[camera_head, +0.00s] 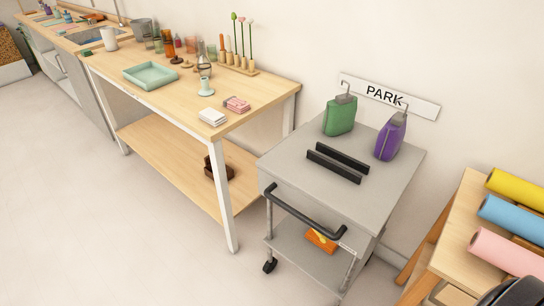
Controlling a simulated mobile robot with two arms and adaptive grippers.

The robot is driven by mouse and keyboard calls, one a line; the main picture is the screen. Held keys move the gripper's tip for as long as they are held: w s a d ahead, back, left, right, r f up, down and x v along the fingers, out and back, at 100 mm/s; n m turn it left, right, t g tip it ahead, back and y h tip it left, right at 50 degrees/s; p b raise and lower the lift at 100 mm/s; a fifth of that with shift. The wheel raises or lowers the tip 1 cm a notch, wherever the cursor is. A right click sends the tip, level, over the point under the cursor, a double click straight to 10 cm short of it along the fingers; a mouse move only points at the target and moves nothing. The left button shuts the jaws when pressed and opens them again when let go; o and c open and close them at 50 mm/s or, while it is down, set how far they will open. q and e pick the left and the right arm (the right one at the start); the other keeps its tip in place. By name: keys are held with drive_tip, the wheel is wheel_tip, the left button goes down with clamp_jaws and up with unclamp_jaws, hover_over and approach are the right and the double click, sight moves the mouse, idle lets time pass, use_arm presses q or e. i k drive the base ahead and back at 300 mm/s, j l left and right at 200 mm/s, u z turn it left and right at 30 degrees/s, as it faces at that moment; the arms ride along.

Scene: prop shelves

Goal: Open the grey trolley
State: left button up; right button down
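The grey trolley (282,164) stands at the right of the middle, against the wall under a sign reading PARK (385,96). A black handle bar (305,213) runs across its front, just below the top. The grey front panel (290,195) behind the bar looks flush with the body, with no gap showing. A green jug (340,116), a purple jug (390,138) and two black rails (337,162) are on its top. An orange box (320,241) lies on its lower shelf.
A long wooden table (175,108) with a green tray (150,75), jars and flowers stands left of the trolley. A wooden stand (455,243) with coloured rolls (508,250) is close on the right. The floor in front and to the left is clear.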

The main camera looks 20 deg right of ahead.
sight(338, 182)
drive_tip(key=z, duration=1)
